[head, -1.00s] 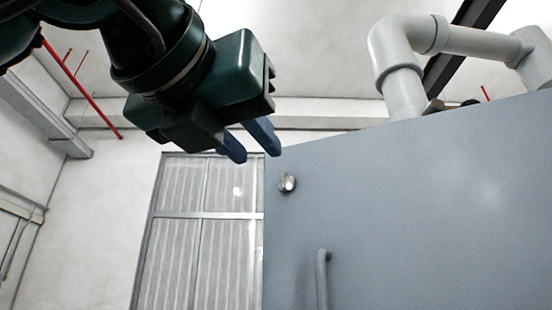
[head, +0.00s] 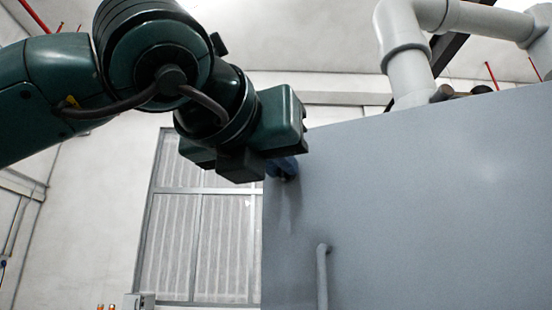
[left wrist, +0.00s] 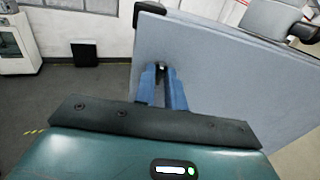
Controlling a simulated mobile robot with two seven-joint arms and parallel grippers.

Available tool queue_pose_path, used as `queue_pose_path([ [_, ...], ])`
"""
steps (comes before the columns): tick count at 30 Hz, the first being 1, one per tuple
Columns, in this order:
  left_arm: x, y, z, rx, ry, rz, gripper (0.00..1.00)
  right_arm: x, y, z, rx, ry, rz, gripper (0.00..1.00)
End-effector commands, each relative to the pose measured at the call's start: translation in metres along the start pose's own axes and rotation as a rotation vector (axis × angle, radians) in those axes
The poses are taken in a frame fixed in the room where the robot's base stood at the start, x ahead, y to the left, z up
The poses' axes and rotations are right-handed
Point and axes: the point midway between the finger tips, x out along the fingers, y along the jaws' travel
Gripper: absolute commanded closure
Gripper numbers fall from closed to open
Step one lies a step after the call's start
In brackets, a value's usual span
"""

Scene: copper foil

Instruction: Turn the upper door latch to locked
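The grey cabinet door (head: 420,210) fills the right of the head view. Its upper latch, a small metal knob near the upper left corner of the door, is hidden behind my left gripper's blue fingers in the head view. My left gripper (head: 284,168) is at the latch's place against the door. In the left wrist view the two blue fingers (left wrist: 162,85) reach to the door's face with a narrow gap between them. A small bright bit of the latch (left wrist: 162,66) shows between their tips. Whether the fingers press on it cannot be told. My right gripper is out of view.
A grey door handle (head: 322,275) stands out below the latch. A thick pale pipe (head: 405,50) runs above the cabinet top. A paned window (head: 205,230) is behind on the left. The floor (left wrist: 85,95) left of the door is open.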

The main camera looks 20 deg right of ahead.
Motion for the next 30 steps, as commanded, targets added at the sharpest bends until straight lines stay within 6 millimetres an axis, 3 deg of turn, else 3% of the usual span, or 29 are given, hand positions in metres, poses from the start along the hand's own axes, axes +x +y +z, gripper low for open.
queue_pose_path([
  [4,-0.0002,0.0,0.0001,0.0,0.0,0.0,1.0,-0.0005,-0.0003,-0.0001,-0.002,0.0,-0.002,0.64],
  [19,-0.0003,-0.0001,-0.0004,0.035,0.0,0.0,1.0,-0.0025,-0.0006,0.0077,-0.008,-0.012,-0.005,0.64],
  [30,-0.0004,-0.0012,-0.0015,0.28,0.0,0.0,1.0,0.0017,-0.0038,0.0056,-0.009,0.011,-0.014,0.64],
])
